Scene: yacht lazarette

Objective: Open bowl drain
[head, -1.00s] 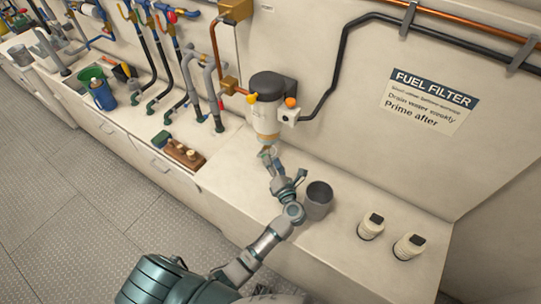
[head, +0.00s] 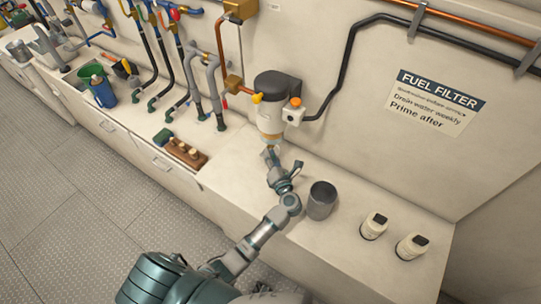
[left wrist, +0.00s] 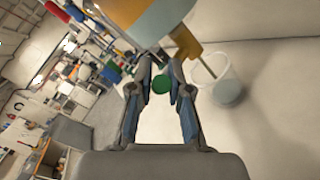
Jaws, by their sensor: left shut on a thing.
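The fuel filter (head: 271,87) is on the wall above the bench, with a dark top and a pale, amber-tinted bowl (head: 270,118) below. My left gripper (head: 269,151) is directly under the bowl. In the left wrist view, the bowl shows amber and blue-grey at the top (left wrist: 150,18). There the fingers (left wrist: 160,72) are closed in around a small round green piece (left wrist: 161,84), which looks like the drain knob under the bowl. Whether the drain is open cannot be seen. My right gripper is not in view.
A grey cup (head: 321,201) stands on the bench close to the right of my left arm. Two white bottles (head: 374,227) (head: 412,247) stand farther right. A brown block with pegs (head: 182,153) sits left. A FUEL FILTER sign (head: 435,100) is on the wall.

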